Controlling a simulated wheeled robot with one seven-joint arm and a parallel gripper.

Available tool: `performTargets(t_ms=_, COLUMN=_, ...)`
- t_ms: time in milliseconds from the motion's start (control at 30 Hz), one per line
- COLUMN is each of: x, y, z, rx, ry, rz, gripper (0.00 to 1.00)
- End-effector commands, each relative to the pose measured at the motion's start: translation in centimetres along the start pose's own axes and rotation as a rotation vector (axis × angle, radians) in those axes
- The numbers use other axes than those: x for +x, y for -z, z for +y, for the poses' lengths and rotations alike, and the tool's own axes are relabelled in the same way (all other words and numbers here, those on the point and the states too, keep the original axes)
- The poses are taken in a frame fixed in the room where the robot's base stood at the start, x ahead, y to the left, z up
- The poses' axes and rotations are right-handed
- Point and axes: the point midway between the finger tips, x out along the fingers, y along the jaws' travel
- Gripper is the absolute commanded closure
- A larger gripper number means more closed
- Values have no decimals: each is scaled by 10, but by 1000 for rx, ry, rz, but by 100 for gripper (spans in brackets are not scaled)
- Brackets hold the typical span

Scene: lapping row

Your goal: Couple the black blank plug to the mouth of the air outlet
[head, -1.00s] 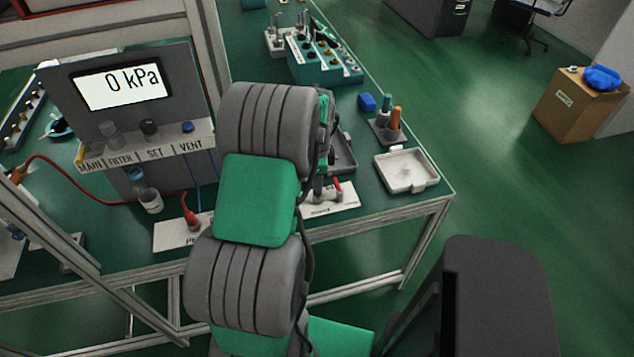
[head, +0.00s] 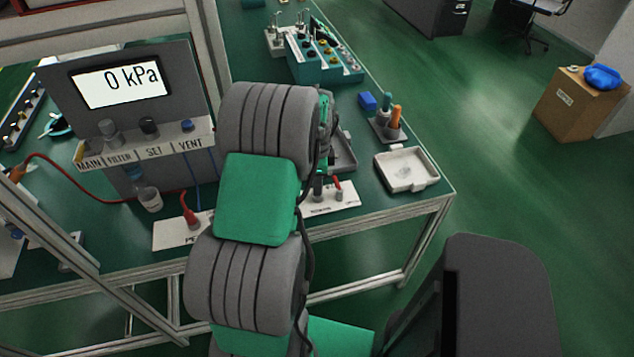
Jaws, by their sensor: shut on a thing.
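My arm rises through the middle of the head view and covers the bench behind it. My gripper's jaws are hidden behind the arm, so I cannot see what they hold. I cannot make out the black blank plug. A white labelled plate (head: 345,201) shows just right of my arm, with a grey upright fitting (head: 318,188) and a small red-handled part (head: 338,189) on it. Its label is too small to read, and I cannot tell whether this is the air outlet. Another white plate (head: 170,234) with a red fitting (head: 190,212) lies left of the arm.
A gauge panel (head: 195,85) reading 0 kPa stands at the left, with a red hose (head: 70,182) below. A dark tray (head: 343,155) is partly behind my arm. A white tray (head: 428,184) sits at the bench's right corner, near a holder with orange and teal handles (head: 394,118).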

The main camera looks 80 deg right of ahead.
Motion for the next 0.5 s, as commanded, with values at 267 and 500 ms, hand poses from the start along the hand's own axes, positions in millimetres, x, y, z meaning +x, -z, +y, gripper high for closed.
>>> performTargets(t_ms=267, x=8, y=0, z=0, rx=0, ry=0, rz=0, gripper=100)
performTargets(t_ms=500, x=14, y=0, z=0, rx=0, ry=0, rz=0, gripper=100)
